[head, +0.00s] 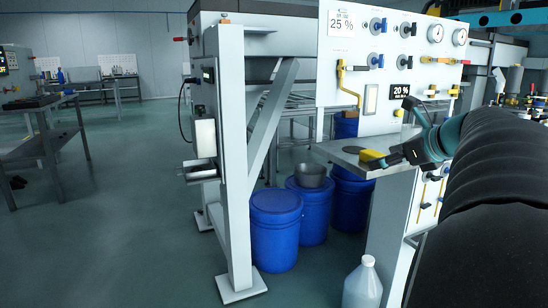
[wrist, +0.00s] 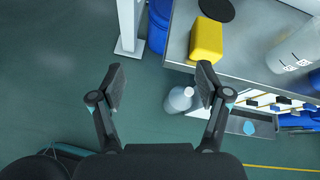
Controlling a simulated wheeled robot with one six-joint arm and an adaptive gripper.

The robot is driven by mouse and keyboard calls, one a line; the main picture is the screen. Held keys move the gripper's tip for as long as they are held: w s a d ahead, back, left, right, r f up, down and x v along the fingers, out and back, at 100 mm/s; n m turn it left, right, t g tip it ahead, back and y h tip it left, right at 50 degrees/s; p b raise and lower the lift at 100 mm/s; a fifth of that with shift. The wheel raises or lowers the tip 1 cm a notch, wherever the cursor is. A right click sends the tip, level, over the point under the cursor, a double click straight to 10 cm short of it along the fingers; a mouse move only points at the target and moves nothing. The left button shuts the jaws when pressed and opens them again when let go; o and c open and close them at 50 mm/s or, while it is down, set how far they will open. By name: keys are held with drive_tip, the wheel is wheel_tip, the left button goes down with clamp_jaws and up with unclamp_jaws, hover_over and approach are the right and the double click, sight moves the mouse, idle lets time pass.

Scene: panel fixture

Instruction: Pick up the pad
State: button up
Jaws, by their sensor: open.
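A yellow block (wrist: 207,40), which looks like the pad, lies near the edge of a grey metal shelf (wrist: 240,55) in the wrist view. It also shows on the shelf in the head view (head: 371,156). A flat black disc (wrist: 217,9) lies just beyond it. My gripper (wrist: 160,82) is open and empty, its fingers spread wide over the floor. In the head view my arm reaches in from the right, partly hiding the panel.
A translucent bottle (wrist: 181,98) stands on the floor below, between the fingers in the wrist view. A clear container (wrist: 294,52) is right of the block. Blue drums (head: 275,228) stand under the frame. The panel (head: 385,60) with valves rises behind the shelf.

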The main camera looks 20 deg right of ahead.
sight(376, 154)
drive_tip(key=d+r+m+t, duration=0.1)
drive_tip(key=d+r+m, duration=0.15)
drive_tip(key=d, duration=0.35)
drive_tip(key=shift+m, duration=0.55)
drive_tip(key=x, duration=0.5)
drive_tip(key=d+b+x, duration=0.1)
drive_tip(key=x, duration=0.1)
drive_tip(key=shift+w+a+f, duration=0.15)
drive_tip(key=shift+w+f, duration=0.1)
drive_tip(key=shift+f, duration=0.15)
drive_tip(key=shift+h, duration=0.3)
drive_tip(key=shift+b+x, duration=0.45)
drive_tip(key=shift+x, duration=2.1)
drive_tip(key=shift+f, duration=0.15)
drive_tip(key=c, duration=1)
